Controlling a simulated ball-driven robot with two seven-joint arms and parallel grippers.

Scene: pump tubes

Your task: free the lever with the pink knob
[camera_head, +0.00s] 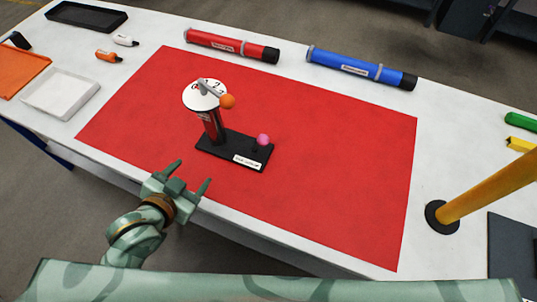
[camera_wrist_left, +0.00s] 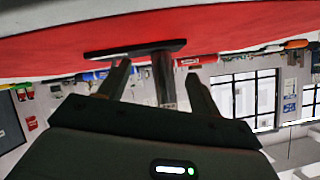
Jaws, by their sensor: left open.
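In the head view a fixture with a black base plate (camera_head: 222,147) stands on the red mat (camera_head: 330,150). A pink knob (camera_head: 263,139) sits at the right end of the base; its lever is mostly hidden beneath it. In the left wrist view, upside down, the base plate (camera_wrist_left: 130,50) and column (camera_wrist_left: 163,80) show beyond the open fingers. My right gripper is out of view.
A red tube (camera_head: 230,46) and a blue tube (camera_head: 345,64) lie behind the mat. A white tray (camera_head: 62,95) and an orange tray (camera_head: 20,72) are at left. An orange pole (camera_head: 490,190) stands at right. The mat right of the fixture is clear.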

